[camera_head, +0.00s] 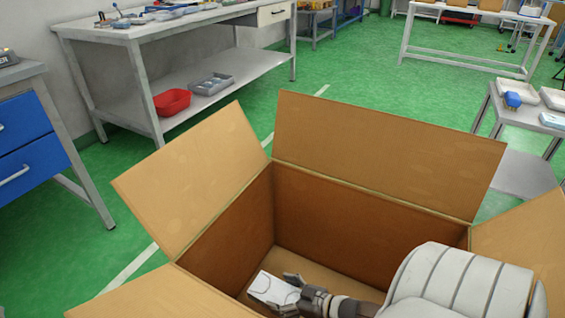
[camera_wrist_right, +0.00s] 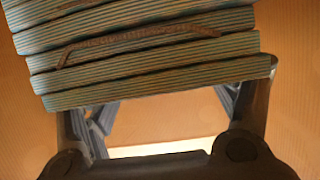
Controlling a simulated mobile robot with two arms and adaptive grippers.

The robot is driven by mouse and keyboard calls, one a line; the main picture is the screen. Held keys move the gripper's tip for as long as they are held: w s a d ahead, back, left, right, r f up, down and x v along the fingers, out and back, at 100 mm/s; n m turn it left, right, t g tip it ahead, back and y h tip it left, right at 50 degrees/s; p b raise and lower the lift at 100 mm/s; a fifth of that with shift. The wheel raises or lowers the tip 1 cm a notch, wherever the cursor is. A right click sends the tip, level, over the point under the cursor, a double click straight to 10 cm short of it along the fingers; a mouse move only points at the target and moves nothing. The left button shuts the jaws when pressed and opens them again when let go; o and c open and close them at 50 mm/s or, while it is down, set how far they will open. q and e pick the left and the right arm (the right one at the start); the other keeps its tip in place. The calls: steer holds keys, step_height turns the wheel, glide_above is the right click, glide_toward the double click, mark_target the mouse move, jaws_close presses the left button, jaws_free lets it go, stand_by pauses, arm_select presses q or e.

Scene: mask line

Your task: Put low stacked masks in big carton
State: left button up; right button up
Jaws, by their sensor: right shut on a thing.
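A big open carton (camera_head: 360,208) stands in front of me with its flaps spread outward. My right gripper (camera_head: 293,287) reaches down inside it, near the carton floor. It is shut on a stack of masks (camera_head: 270,288), which shows white on top in the head view. In the right wrist view the mask stack (camera_wrist_right: 150,60) has several blue-and-white layers and sits between the two fingers of my right gripper (camera_wrist_right: 170,105). Whether the stack touches the carton floor I cannot tell. My left gripper is not in view.
A workbench (camera_head: 140,28) with tools stands at the back left, with a red bin (camera_head: 172,101) and a grey tray (camera_head: 211,84) on its lower shelf. Blue drawers (camera_head: 22,146) stand at the left. A small trolley (camera_head: 528,117) holding white trays is at the right.

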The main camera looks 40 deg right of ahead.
steer(key=o, duration=1)
steer(key=shift+r, duration=5)
steer(key=shift+r, duration=0.1)
